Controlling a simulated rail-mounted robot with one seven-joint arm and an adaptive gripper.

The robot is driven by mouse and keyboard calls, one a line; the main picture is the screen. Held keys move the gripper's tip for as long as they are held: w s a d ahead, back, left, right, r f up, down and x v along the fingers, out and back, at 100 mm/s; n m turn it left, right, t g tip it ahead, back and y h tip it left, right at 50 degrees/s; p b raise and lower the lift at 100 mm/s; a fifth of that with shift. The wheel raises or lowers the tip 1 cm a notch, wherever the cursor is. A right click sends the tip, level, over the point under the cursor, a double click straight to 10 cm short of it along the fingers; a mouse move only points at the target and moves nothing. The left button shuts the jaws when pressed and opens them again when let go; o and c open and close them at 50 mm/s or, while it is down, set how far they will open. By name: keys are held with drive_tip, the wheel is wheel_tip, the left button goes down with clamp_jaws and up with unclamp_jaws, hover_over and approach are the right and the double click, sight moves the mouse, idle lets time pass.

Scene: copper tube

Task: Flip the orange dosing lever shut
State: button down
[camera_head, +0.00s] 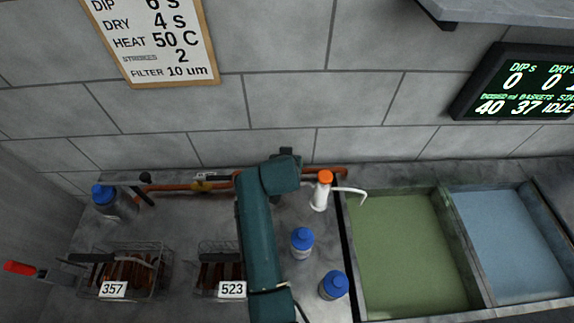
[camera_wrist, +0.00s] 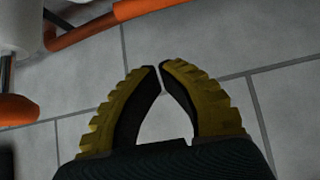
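A white dosing bottle (camera_head: 320,198) with an orange top (camera_head: 325,177) and a white spout stands at the back, left of the green bath. I cannot tell the lever's position from this small orange part. My gripper (camera_head: 287,154) is near the back wall, left of the bottle and apart from it, mostly hidden by my arm. In the wrist view my gripper (camera_wrist: 161,68) has its yellow-backed fingertips almost together, with nothing between them. An orange rounded part (camera_wrist: 16,110) and a white body (camera_wrist: 20,25) show at the left edge there.
An orange-brown pipe (camera_head: 165,188) runs along the back wall. Blue-capped bottles (camera_head: 302,242) stand left of the green bath (camera_head: 405,250), with a blue bath (camera_head: 505,245) beyond.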

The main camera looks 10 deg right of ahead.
drive_tip(key=f, duration=0.2)
drive_tip(key=f+b, duration=0.2)
drive_tip(key=f, duration=0.1)
drive_tip(key=shift+w+f, duration=0.3)
drive_tip(key=shift+w, duration=0.05)
idle(0.3)
drive_tip(key=shift+s+p, duration=0.65)
drive_tip(key=shift+p, duration=0.2)
drive_tip(key=s+p, duration=0.1)
drive_tip(key=p, duration=0.1)
drive_tip(key=shift+s+a+r+p, duration=0.15)
drive_tip(key=shift+s+a+p, duration=0.05)
drive_tip(key=shift+s+p, duration=0.15)
drive_tip(key=shift+s+a+f+p, duration=0.15)
drive_tip(key=shift+s+a+p, duration=0.2)
drive_tip(key=shift+s+p, duration=0.3)
drive_tip(key=shift+s+a+f+p, duration=0.1)
drive_tip(key=shift+s+a+p, duration=0.2)
drive_tip(key=shift+s+p, duration=0.35)
